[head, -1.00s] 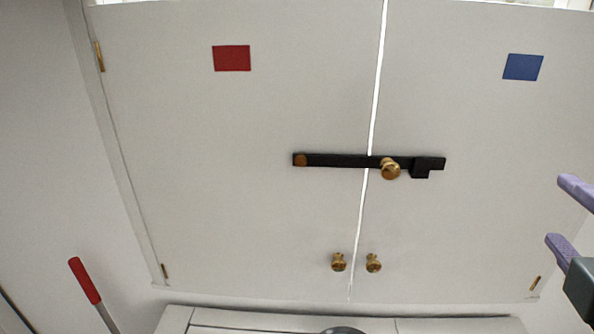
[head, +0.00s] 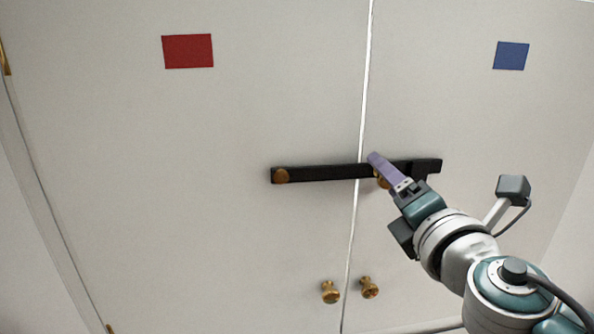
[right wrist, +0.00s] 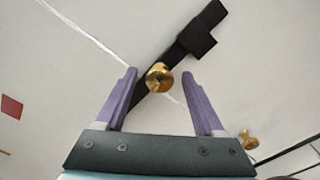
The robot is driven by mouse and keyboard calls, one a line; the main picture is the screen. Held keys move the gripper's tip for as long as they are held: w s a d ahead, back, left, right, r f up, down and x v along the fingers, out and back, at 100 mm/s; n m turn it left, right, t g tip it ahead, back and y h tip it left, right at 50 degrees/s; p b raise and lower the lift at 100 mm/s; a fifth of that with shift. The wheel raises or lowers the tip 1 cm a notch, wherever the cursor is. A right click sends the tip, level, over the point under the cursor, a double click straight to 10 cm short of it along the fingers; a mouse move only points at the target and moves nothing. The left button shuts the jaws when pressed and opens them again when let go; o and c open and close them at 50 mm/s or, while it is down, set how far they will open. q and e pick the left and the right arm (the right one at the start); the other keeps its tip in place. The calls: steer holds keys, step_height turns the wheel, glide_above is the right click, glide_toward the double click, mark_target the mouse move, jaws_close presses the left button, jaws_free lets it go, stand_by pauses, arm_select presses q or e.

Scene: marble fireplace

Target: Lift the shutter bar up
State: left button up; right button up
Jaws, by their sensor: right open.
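The black shutter bar (head: 320,173) lies across the gap between two white shutter doors, nearly level, with a brass pivot at its left end. Its right end sits at a black catch (head: 422,170). In the right wrist view the bar (right wrist: 176,57) runs diagonally, and its brass knob (right wrist: 159,78) stands between the fingertips of my open right gripper (right wrist: 161,80). The fingers are on either side of the knob with gaps; contact is not visible. In the head view my right gripper (head: 378,168) covers most of the knob. My left gripper is not in view.
Two small brass knobs (head: 330,292) (head: 370,287) are low on the doors beside the gap. A red square (head: 188,51) marks the left door and a blue square (head: 511,56) the right door. The door faces around the bar are clear.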

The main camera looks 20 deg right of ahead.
steer(key=shift+w, duration=0.45)
steer(key=shift+c, duration=0.2)
jaws_close()
steer(key=shift+d, duration=0.1)
stand_by(0.3)
